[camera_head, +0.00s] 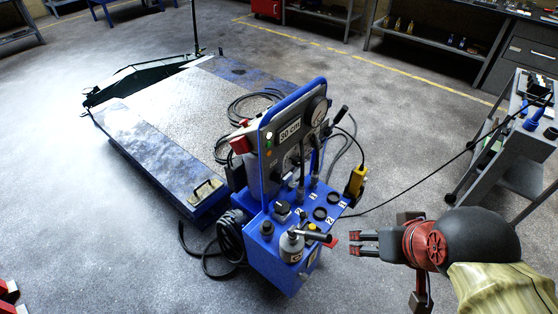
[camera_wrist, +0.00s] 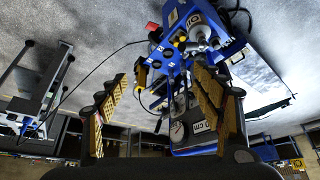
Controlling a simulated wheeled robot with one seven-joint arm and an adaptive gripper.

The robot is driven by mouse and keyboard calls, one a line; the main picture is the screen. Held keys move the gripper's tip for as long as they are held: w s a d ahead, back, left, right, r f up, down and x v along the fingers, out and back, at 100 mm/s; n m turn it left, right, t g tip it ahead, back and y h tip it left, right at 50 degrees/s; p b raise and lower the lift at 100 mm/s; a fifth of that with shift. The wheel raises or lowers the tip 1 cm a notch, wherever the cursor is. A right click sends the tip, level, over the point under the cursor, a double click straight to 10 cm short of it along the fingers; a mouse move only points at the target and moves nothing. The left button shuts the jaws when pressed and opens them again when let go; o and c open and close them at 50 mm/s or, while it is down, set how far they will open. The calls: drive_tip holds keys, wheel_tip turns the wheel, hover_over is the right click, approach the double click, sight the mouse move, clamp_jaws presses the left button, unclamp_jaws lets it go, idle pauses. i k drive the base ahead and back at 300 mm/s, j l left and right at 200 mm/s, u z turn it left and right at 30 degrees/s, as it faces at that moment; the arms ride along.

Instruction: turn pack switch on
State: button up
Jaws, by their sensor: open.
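The blue hydraulic pack (camera_head: 275,262) stands on the floor in the middle of the head view, with an upright gauge panel (camera_head: 290,132) marked "50 cm". A small red part (camera_head: 331,243) shows at the pack's right side, near a black-handled lever (camera_head: 314,236). I cannot tell which part is the pack switch. My gripper (camera_head: 352,244) is open and empty, just right of the red part. In the wrist view, the pack (camera_wrist: 178,20) appears upside down beyond my open fingers (camera_wrist: 168,82).
The low platform jack (camera_head: 160,105) lies behind left, with hoses (camera_head: 225,235) looped on the floor. A grey trolley (camera_head: 512,150) stands at right.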

sight(277, 176)
drive_tip(key=i+j, duration=0.2)
drive_tip(key=j, duration=0.15)
drive_tip(key=i+j, duration=0.15)
drive_tip(key=j, duration=0.2)
drive_tip(key=i+j, duration=0.2)
drive_tip(key=j, duration=0.2)
drive_tip(key=l+z, duration=0.05)
